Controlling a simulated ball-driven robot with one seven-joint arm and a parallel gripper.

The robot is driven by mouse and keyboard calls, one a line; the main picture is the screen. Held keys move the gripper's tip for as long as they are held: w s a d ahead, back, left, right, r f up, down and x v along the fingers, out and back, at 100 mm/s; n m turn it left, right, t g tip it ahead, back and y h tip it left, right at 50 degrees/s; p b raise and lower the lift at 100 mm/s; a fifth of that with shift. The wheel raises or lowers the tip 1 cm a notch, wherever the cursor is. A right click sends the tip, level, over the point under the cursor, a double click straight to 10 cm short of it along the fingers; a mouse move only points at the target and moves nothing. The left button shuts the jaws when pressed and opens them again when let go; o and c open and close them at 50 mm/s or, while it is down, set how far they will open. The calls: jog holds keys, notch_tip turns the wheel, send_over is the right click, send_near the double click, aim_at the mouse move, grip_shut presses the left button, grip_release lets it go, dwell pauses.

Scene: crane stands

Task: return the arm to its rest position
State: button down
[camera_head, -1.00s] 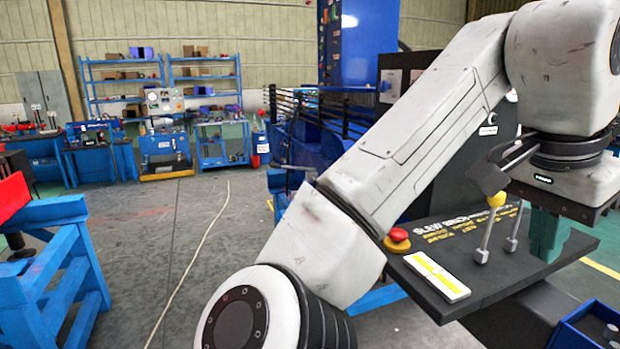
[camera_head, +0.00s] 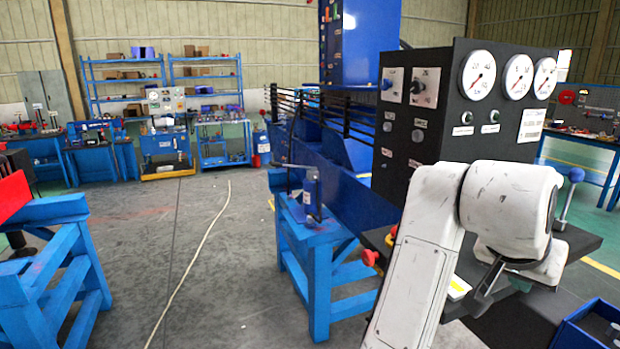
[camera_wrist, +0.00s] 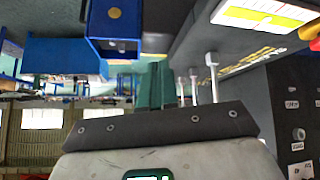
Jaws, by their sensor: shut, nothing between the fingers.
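My gripper (camera_wrist: 162,85) shows in the wrist view as two green fingers pressed together with nothing between them. In the head view my arm (camera_head: 415,262) is folded at the lower right, in front of the black control console (camera_head: 400,120); the gripper's fingers cannot be made out there. The console's white label plate (camera_wrist: 262,12) is at the top right of that view.
A red button (camera_head: 371,257) sits left of my arm, on the console shelf. A blue-knobbed lever (camera_head: 575,175) stands right of it. A blue bin (camera_head: 590,325) is at the lower right.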

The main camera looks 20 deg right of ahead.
notch_tip(320, 180, down, 22)
jog(key=s+a+n+t+y, duration=0.2)
jog(key=s+n, duration=0.1)
jog(key=n, duration=0.5)
jog(key=s+a+f+n+g+y+b, duration=0.1)
jog(key=s+a+f+n+y, duration=0.3)
jog(key=s+a+f, duration=0.9)
notch_tip(320, 180, down, 4)
jog(key=s+g+y, duration=0.1)
jog(key=s, duration=0.1)
jog(key=shift+s+f+n+g+y, duration=0.15)
jog(key=shift+s+n+g+y, duration=0.25)
jog(key=shift+a, duration=0.1)
